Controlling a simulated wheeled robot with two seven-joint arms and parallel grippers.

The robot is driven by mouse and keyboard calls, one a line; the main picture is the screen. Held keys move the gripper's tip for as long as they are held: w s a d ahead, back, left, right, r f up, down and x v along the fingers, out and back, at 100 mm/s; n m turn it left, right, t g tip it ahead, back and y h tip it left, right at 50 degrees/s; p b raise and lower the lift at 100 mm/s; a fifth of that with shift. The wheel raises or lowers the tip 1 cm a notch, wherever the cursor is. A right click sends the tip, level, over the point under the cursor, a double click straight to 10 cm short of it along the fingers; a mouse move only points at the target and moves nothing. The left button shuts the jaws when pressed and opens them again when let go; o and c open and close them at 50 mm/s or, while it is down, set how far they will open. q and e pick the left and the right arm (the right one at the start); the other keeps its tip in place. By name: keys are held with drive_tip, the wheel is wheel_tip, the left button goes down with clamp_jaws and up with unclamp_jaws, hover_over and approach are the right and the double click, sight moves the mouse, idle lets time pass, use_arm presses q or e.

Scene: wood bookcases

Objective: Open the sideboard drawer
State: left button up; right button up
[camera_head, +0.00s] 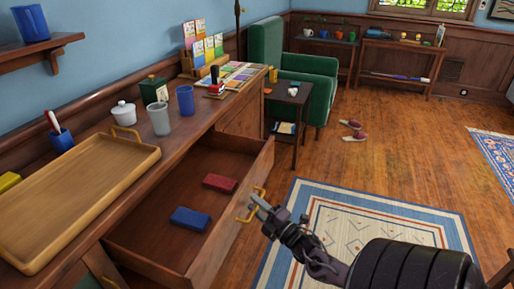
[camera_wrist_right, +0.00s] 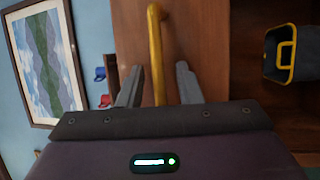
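The wooden sideboard (camera_head: 212,117) runs along the left wall in the head view. Its drawer (camera_head: 165,204) stands far out, with the inside exposed. A blue block (camera_head: 190,219) and a dark red block (camera_head: 220,183) lie in it. The drawer front carries a yellow handle (camera_head: 247,208). My right gripper (camera_head: 259,204) is at this handle. In the right wrist view, the handle (camera_wrist_right: 156,50) runs between the two fingers of my right gripper (camera_wrist_right: 159,85), with a gap visible on both sides. The fingers are apart. My left gripper is in neither view.
A wooden tray (camera_head: 75,197), a white lidded pot (camera_head: 124,113) and cups stand on the sideboard. A green armchair (camera_head: 290,60) and a small side table (camera_head: 290,97) stand beyond the drawer. A patterned rug (camera_head: 370,225) covers the floor at right.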

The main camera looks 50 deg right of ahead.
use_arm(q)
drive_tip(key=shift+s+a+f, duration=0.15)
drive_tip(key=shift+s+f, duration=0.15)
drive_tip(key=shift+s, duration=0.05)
use_arm(e)
drive_tip(key=s+f, duration=0.1)
drive_tip(key=s, duration=0.6)
drive_tip(key=shift+s+f, duration=0.2)
drive_tip(key=shift+s, duration=0.15)
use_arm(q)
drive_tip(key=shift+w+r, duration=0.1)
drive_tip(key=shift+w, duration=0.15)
